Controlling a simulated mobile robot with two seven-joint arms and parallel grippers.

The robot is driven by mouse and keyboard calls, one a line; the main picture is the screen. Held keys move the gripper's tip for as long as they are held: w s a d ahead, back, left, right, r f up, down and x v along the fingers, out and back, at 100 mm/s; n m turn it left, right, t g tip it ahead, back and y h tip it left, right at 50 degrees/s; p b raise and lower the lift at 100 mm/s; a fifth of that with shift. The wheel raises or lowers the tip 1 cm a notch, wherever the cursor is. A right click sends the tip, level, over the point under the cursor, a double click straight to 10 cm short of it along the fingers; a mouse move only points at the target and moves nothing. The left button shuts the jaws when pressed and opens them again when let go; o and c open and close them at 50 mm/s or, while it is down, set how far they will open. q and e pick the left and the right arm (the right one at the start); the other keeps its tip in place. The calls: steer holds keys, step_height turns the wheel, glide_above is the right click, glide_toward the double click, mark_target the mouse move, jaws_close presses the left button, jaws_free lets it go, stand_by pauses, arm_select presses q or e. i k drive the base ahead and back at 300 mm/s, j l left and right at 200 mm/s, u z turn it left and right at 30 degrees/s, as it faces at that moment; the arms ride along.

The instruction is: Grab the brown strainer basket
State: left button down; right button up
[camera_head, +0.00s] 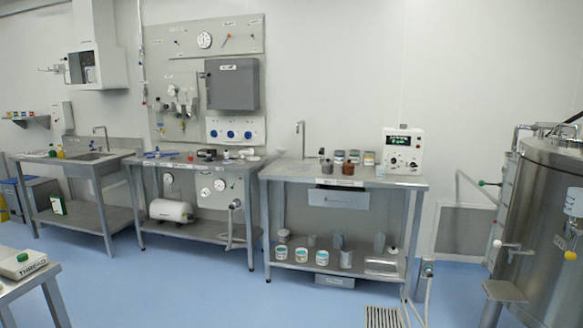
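A small brown container (348,168) stands on the top of the right-hand steel table (300,172), near its front middle. It is the only clearly brown item that I can make out there, and it may be the brown strainer basket. It is too small and far off to tell whether it has strainer holes. A greyish-brown container (327,169) stands just to its left. Neither of my grippers shows in the head view.
Several jars (353,156) stand behind the brown container, and a white instrument box (402,151) is to their right. A large steel tank (545,220) stands at the far right. A table corner (25,283) juts in at lower left. Blue floor (210,290) is open in front.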

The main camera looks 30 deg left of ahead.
mark_target(349, 168)
steer(key=u, duration=0.5)
steer(key=i+z, duration=0.35)
steer(key=i, duration=2.85)
